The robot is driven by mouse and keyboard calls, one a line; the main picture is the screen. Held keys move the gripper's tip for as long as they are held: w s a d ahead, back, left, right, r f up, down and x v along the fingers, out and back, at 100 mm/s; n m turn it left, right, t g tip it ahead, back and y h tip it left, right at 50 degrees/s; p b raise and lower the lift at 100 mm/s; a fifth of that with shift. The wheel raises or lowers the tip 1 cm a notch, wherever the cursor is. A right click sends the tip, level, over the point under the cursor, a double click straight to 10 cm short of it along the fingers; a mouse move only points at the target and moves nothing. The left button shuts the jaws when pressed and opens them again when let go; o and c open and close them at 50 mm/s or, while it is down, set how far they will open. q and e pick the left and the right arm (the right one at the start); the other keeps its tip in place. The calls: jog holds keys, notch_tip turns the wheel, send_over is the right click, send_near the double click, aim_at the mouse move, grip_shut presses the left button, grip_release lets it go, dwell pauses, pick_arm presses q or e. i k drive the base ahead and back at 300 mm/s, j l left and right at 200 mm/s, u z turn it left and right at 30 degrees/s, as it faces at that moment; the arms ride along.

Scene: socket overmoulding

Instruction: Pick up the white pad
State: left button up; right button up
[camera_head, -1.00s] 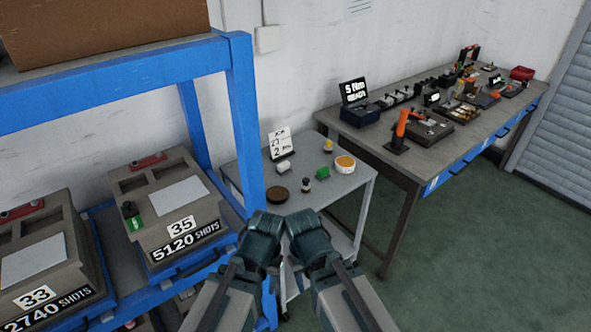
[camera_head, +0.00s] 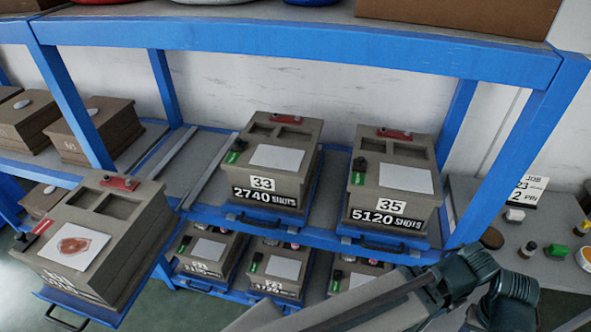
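I cannot tell for certain which thing is the white pad. A small white piece (camera_head: 515,215) sits on the grey side table (camera_head: 540,268) at the right, in front of a job card. White oval pieces (camera_head: 92,112) also lie on brown blocks at the left.
A blue rack (camera_head: 300,55) fills the view. It holds mould boxes marked 33 (camera_head: 250,188) and 35 (camera_head: 402,205), with several more below. Another box (camera_head: 110,215) sits on a pulled-out tray at the left, jutting into the floor space.

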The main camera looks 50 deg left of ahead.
aim_at(512, 216)
jog(key=u, duration=2.9)
jog(key=z, duration=2.9)
jog(key=u, duration=0.95)
jog(key=l+u, duration=0.85)
jog(key=l, duration=0.2)
jog(key=l+u, duration=0.4)
jog(key=l, duration=0.15)
